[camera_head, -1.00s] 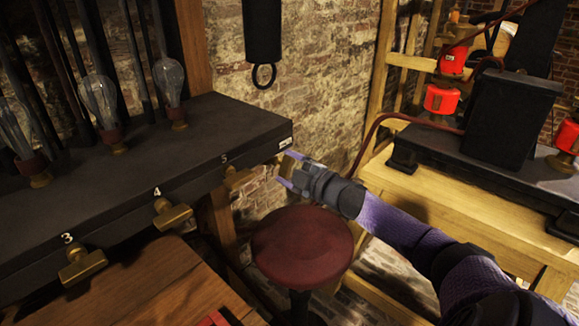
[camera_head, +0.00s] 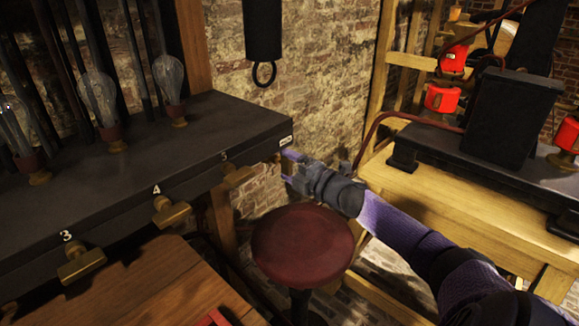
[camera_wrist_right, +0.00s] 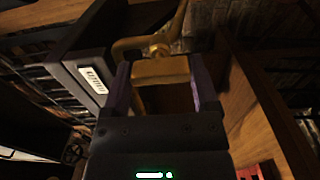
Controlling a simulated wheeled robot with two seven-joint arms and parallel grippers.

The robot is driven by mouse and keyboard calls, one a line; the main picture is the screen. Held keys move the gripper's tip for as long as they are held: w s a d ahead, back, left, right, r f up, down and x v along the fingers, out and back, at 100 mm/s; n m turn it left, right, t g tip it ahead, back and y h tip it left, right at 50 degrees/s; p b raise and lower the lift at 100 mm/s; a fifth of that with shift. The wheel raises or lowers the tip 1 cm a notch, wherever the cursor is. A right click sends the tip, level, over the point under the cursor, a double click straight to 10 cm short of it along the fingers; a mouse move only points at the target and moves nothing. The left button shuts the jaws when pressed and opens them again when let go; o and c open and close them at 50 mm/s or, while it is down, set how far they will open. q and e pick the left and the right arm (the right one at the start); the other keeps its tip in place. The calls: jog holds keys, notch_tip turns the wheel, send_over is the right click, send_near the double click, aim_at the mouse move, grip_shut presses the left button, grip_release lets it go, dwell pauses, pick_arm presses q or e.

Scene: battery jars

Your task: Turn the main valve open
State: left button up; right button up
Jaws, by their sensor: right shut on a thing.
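The main valve is a brass handle (camera_wrist_right: 160,71) at the right end of the long black bench, beside a small white label plate (camera_wrist_right: 93,79). In the head view its brass (camera_head: 277,158) shows only slightly, at the tip of my right gripper (camera_head: 288,165). My right gripper (camera_wrist_right: 160,76) is shut on the handle, with one purple finger on each side of it in the right wrist view. A brass pipe curves behind the handle. My left gripper is not in view.
Several brass valves with numbers, including valve 4 (camera_head: 171,212) and valve 3 (camera_head: 81,265), line the bench's front edge. Glass bulbs (camera_head: 169,80) stand on top. A red stool (camera_head: 303,245) is below my right gripper. A wooden table (camera_head: 440,195) stands right.

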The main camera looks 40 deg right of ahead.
jog(key=shift+f, duration=0.1)
jog(key=o, duration=1.1)
